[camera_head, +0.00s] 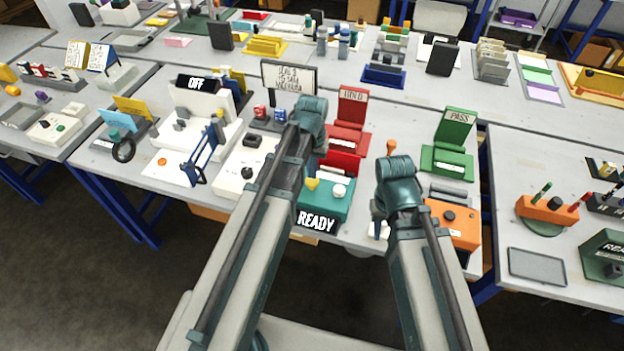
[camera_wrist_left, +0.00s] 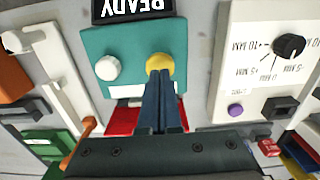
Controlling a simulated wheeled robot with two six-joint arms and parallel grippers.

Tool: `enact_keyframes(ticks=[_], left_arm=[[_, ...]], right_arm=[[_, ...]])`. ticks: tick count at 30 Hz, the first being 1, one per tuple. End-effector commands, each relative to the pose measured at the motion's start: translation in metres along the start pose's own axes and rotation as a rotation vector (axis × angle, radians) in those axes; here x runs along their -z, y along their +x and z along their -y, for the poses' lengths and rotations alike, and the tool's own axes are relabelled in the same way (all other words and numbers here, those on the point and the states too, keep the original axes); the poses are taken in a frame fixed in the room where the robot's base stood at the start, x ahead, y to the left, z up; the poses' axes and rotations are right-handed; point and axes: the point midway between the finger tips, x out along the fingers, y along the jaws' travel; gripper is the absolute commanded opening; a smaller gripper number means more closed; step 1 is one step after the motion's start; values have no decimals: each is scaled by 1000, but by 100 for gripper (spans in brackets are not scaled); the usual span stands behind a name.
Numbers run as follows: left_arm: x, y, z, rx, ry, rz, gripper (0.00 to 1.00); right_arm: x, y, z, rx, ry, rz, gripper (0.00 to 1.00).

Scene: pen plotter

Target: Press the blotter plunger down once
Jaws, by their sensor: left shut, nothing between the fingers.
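A teal box (camera_head: 328,203) with a READY sign (camera_head: 317,222) carries a yellow knob (camera_head: 312,184) and a white round knob (camera_head: 339,191). No readable label shows which knob is the blotter plunger. In the left wrist view, the yellow knob (camera_wrist_left: 159,63) is right at the tips of my left gripper (camera_wrist_left: 161,76), and the white knob (camera_wrist_left: 108,67) stands clear to the left. The left fingers are shut with nothing between them; I cannot tell whether they touch the yellow knob. My right wrist (camera_head: 396,180) is right of the teal box, its fingers hidden.
A red HOLD stand (camera_head: 351,106) is behind the teal box, and a green PASS stand (camera_head: 453,131) is to the right. An orange box (camera_head: 460,228) stands beside my right arm. A white panel with a black dial (camera_wrist_left: 290,45) flanks the teal box.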

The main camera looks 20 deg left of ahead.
Motion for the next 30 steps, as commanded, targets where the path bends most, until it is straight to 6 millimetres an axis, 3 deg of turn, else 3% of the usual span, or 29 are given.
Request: enact_keyframes(ticks=[30], left_arm=[[0,25,0,0,0,0,0]], right_arm=[[2,25,2,0,0,0,35]])
